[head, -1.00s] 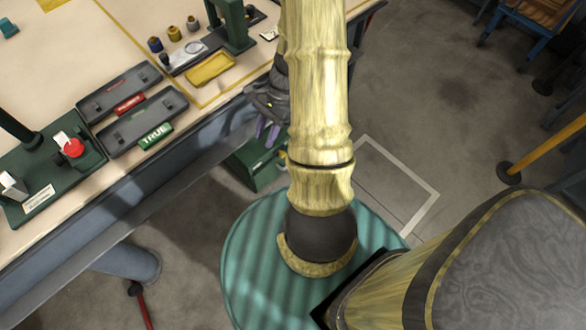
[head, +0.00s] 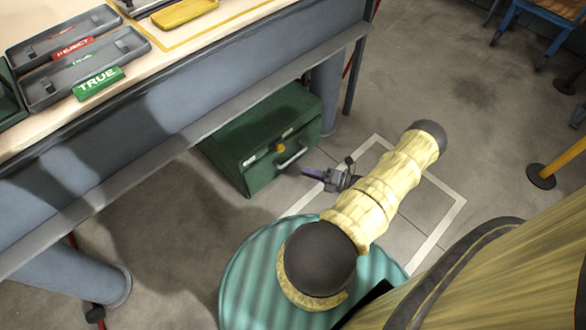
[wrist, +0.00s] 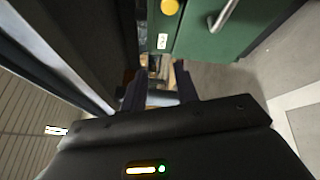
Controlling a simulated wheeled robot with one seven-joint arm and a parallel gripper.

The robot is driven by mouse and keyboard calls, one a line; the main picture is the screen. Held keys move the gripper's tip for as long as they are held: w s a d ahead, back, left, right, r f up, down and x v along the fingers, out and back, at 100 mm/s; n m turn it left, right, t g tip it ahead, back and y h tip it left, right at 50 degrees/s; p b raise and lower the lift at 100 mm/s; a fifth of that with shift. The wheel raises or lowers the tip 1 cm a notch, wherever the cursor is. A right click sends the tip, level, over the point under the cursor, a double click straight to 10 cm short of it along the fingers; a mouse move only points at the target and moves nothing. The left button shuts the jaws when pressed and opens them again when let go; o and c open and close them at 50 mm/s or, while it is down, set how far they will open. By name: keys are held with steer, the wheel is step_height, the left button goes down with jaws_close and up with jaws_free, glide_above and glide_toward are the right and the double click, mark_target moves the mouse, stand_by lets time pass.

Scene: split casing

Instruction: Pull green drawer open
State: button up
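The green drawer (head: 262,172) is the front of a green cabinet (head: 262,122) on the floor under the bench, and it looks shut. A pale bar handle (head: 292,157) and a round yellow knob (head: 281,147) are on its front. My gripper (head: 309,172) is in front of the drawer, just right of the handle and apart from it. In the wrist view the handle (wrist: 224,14) and yellow knob (wrist: 170,7) are at the top edge. My gripper's fingers (wrist: 159,82) stand apart there, with nothing held between them.
The bench (head: 175,115) overhangs the cabinet, with its leg (head: 327,90) behind at right. Grey trays (head: 82,72) and a yellow tray (head: 184,12) lie on the bench top. A yellow post (head: 560,158) stands at right.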

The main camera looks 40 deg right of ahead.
mark_target(293, 157)
steer(key=s+d+f+m+t+h+b, duration=0.2)
steer(key=f+m+h, duration=0.2)
steer(key=f, duration=0.2)
steer(key=s+d+f+m+t+h+b, duration=0.2)
steer(key=f+m+t+h+b, duration=0.1)
steer(key=f+m+h, duration=0.1)
step_height(293, 157, down, 2)
steer(key=shift+d+f+m, duration=0.25)
steer(key=shift+d+m, duration=0.1)
steer(key=shift+m, duration=0.45)
steer(key=b+x, duration=0.6)
steer(key=x, duration=1.1)
steer(key=shift+w, duration=0.2)
jaws_close()
